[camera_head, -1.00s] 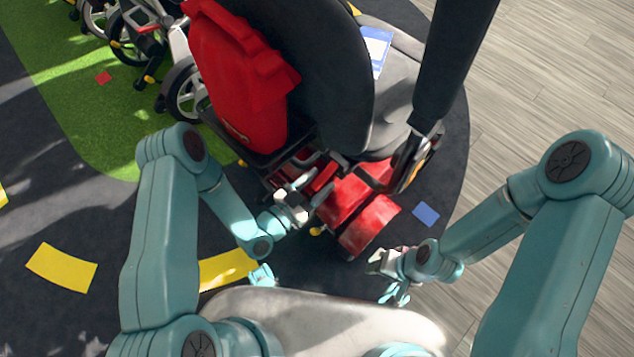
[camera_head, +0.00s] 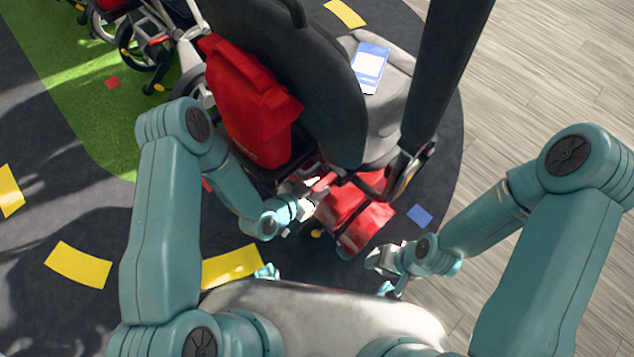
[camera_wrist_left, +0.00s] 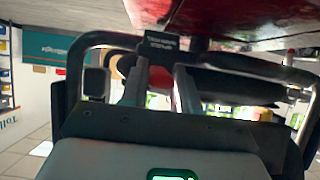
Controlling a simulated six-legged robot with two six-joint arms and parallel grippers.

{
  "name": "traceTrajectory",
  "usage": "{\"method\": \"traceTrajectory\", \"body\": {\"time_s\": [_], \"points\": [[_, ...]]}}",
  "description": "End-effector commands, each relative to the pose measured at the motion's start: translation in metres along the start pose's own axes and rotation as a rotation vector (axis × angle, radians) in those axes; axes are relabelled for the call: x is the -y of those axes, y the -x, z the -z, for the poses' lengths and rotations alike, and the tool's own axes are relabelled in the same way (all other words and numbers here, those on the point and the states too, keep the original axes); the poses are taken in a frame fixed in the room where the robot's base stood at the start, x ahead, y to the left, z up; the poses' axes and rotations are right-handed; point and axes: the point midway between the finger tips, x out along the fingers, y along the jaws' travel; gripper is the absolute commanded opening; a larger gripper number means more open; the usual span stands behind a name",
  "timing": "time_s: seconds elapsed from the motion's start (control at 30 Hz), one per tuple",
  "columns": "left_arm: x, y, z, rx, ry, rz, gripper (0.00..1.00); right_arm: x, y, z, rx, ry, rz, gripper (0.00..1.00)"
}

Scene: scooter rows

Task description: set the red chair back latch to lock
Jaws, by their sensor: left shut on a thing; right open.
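The red chair is a mobility scooter with a dark backrest (camera_head: 325,90), a grey seat (camera_head: 385,110) and a red rear body (camera_head: 365,225). A small red lever, which looks like the back latch (camera_head: 323,183), sits low behind the backrest. My left gripper (camera_head: 313,192) is at this lever and shut on it; its fingers hide part of it. In the left wrist view the two fingers (camera_wrist_left: 158,88) stand close together below a dark label plate (camera_wrist_left: 160,43). The latch's exact setting cannot be read. My right gripper (camera_head: 376,262) is open and empty, right of the rear body.
A red bag (camera_head: 250,110) hangs behind the backrest, close above my left forearm. A blue-and-white card (camera_head: 370,68) lies on the seat. Other wheeled chairs (camera_head: 150,45) stand at upper left. The wooden floor (camera_head: 530,80) at right is clear.

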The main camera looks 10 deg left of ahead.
Motion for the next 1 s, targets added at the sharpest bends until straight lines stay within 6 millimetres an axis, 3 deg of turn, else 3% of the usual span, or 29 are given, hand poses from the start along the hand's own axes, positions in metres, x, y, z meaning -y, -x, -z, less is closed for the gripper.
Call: {"method": "traceTrajectory", "body": {"time_s": [0.3,0.33,0.37,0.8,1.0], "points": [[0.000,0.000,-0.001,0.009,0.002,0.000,0.00,0.000,0.000,0.000,0.000,0.000,0.000,0.43],[0.000,0.000,-0.001,0.009,0.002,0.000,0.40,0.000,0.000,0.000,0.000,0.000,0.000,0.43],[0.000,0.000,-0.001,0.008,0.002,0.000,0.50,0.000,0.000,0.000,0.000,0.000,0.000,0.43],[0.000,0.001,0.000,0.007,0.002,0.000,0.51,0.000,0.001,0.000,0.000,0.000,0.000,0.43],[0.001,0.029,0.002,0.008,0.005,0.002,0.51,0.002,0.006,0.000,0.000,0.000,0.000,0.43]]}}
